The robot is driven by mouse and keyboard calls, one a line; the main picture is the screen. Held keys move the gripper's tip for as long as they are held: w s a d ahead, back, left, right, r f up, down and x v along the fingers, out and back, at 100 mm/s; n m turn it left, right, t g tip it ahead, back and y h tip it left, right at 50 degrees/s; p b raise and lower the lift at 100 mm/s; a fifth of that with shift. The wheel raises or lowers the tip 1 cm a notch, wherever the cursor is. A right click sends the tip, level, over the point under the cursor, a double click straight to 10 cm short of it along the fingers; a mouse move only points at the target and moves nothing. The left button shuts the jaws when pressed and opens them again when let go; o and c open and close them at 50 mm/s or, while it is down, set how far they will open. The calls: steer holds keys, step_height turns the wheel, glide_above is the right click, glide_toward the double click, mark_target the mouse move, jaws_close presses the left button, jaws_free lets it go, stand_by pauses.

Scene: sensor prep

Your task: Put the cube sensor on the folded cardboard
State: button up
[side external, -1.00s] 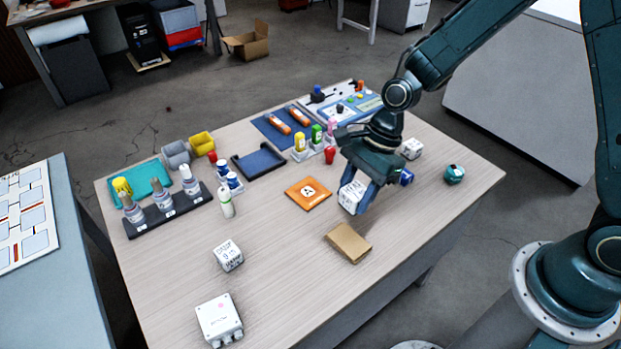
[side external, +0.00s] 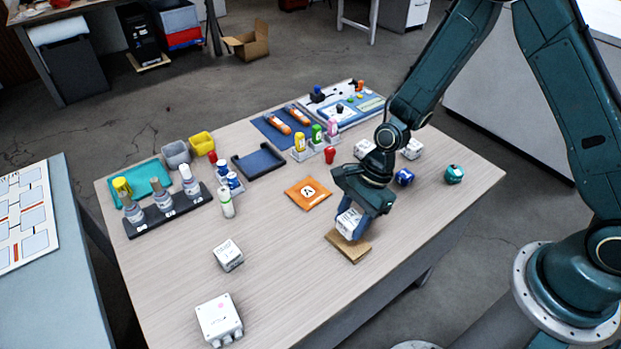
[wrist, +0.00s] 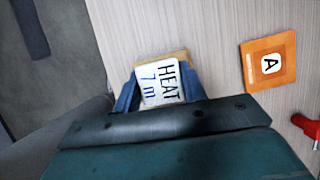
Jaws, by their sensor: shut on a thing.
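My gripper (side external: 350,220) is shut on a white cube sensor (side external: 347,226), with a finger on either side of it. The brown folded cardboard (side external: 349,249) lies flat on the table directly under the cube; in the wrist view only a strip of the cardboard (wrist: 168,57) shows past the cube. I cannot tell whether the cube touches the cardboard or hangs just above it.
An orange mat marked A (side external: 307,193) lies close by. Other white cubes stand behind my gripper (side external: 364,148) and at the front left (side external: 228,255). A white box (side external: 219,319) is at the front. The table around the cardboard's left is clear.

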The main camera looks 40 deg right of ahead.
mark_target(350, 229)
steer(key=shift+f, duration=1.55)
steer(key=shift+f, duration=0.2)
steer(key=o, duration=1)
steer(key=shift+r, duration=0.25)
steer(key=shift+v, duration=5.95)
